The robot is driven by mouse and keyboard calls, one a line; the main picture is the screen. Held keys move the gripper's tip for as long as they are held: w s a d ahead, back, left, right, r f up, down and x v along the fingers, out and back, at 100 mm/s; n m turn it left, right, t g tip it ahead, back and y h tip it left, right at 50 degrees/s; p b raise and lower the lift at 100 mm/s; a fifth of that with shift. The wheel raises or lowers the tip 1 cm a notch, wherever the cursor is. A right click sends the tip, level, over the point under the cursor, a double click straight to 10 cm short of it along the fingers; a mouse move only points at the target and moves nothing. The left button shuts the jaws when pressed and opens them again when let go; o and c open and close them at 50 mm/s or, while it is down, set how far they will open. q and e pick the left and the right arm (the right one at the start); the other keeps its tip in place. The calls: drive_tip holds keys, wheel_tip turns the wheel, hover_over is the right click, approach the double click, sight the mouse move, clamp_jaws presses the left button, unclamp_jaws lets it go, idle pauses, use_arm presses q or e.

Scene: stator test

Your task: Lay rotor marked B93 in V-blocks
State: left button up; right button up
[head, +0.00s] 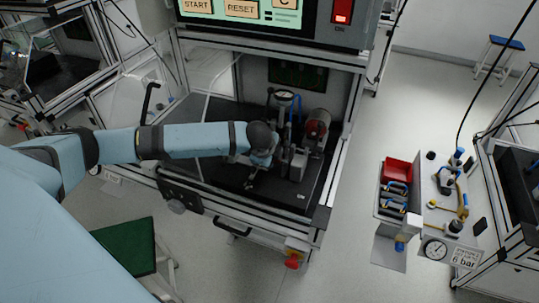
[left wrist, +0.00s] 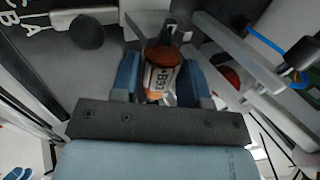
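The rotor marked B93 (left wrist: 162,78) has a copper-brown winding and a white label, and shows in the left wrist view between the two blue fingers of my left gripper (left wrist: 162,88). The fingers lie close against both sides of it, and the gripper appears shut on it. In the head view my left gripper (head: 262,160) is inside the test bench, just left of upright grey blocks (head: 298,166). I cannot tell whether these are the V-blocks. The rotor is hard to make out in the head view. My right gripper is in neither view.
A red-ended cylinder (head: 318,122) and a round gauge (head: 284,96) stand right of and behind the gripper. The bench's dark floor (head: 225,178) is clear at front left. A separate panel with a red bin (head: 396,170) is at right.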

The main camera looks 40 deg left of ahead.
use_arm(q)
drive_tip(key=o, duration=0.4)
drive_tip(key=v, duration=1.3)
drive_tip(key=shift+s+d+r, duration=0.1)
drive_tip(key=shift+s+r, duration=0.1)
drive_tip(key=shift+r, duration=0.15)
